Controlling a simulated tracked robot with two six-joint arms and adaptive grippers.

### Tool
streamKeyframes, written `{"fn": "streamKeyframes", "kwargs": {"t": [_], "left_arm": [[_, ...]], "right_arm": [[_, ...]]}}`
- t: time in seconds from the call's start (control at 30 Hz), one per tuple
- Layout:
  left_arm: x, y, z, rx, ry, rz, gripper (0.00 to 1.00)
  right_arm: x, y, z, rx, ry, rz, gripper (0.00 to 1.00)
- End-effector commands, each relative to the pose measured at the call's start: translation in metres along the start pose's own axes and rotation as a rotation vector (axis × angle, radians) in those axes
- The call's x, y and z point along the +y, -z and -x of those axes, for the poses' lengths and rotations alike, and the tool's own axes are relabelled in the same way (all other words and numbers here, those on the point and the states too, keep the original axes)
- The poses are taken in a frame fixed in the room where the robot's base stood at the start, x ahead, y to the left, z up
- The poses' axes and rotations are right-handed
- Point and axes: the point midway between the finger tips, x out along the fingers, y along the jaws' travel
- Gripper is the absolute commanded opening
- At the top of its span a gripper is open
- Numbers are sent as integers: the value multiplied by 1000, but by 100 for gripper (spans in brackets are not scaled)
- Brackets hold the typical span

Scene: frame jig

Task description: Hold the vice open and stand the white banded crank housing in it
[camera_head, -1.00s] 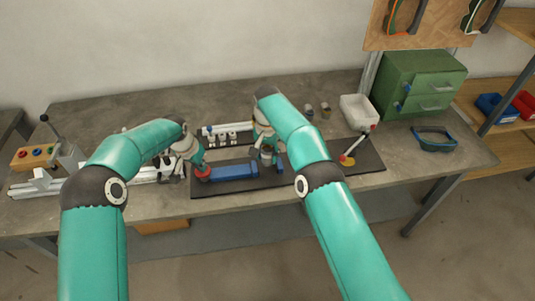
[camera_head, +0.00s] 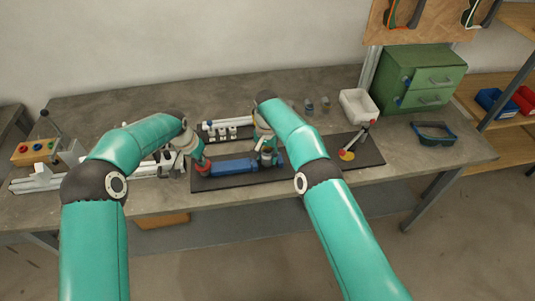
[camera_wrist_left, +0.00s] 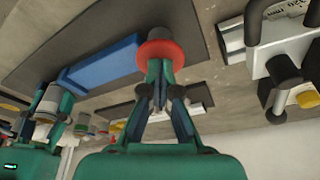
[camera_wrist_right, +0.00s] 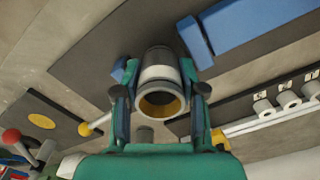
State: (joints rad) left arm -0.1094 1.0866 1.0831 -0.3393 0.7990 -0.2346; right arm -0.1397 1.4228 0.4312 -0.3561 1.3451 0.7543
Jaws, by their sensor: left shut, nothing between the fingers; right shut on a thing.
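The blue vice (camera_head: 233,167) lies on the dark mat, with a red round knob (camera_wrist_left: 160,55) at its left end. My left gripper (camera_wrist_left: 158,68) is shut and empty, its fingertips against the red knob. My right gripper (camera_wrist_right: 158,82) is shut on the crank housing (camera_wrist_right: 157,72), a grey cylinder with a white band and a yellowish bore facing the wrist camera. The housing is at the gap between the long blue body (camera_wrist_right: 245,25) and a small blue jaw (camera_wrist_right: 122,70). Whether it touches the vice floor is hidden.
A rack with white cylinders (camera_head: 221,133) stands behind the vice. A white rail fixture (camera_head: 40,180) lies left. The mat's front right is clear.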

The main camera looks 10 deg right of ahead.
Motion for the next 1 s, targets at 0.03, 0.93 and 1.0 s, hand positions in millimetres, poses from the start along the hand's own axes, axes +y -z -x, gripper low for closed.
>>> {"fn": "streamKeyframes", "kwargs": {"t": [0.03, 0.93, 1.0], "left_arm": [[2, -8, -8, -23, -8, -1, 0], [3, -6, -8, -14, -7, -2, 0], [3, -5, -8, -13, -7, -2, 0]], "right_arm": [[1, -2, -11, -8, -4, 2, 1], [1, -3, 6, -8, -4, 2, 70], [2, -3, 17, -7, -4, 2, 70]]}}
